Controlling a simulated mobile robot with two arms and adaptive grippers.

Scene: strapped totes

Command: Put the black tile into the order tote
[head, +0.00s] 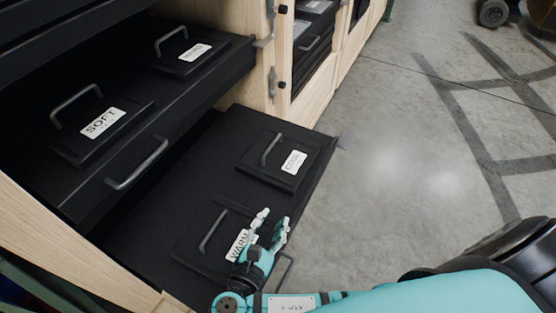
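I cannot make out a black tile or an order tote for certain in the head view. My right gripper (273,220) is over the front of the lower pulled-out drawer (215,155), beside a black lid (190,242) with a bar handle. Its two white-tipped fingers are apart, with nothing visible between them. It partly covers that lid's label, which seems to read WARM (238,246). My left gripper is not in view. The inside of the compartments under the lids is hidden.
An upper drawer (165,125) is also pulled out, with a lid marked SOFT (70,135) and another lid (190,58). A further handled lid (285,160) is on the lower drawer. A wooden cabinet frame (258,85) stands behind.

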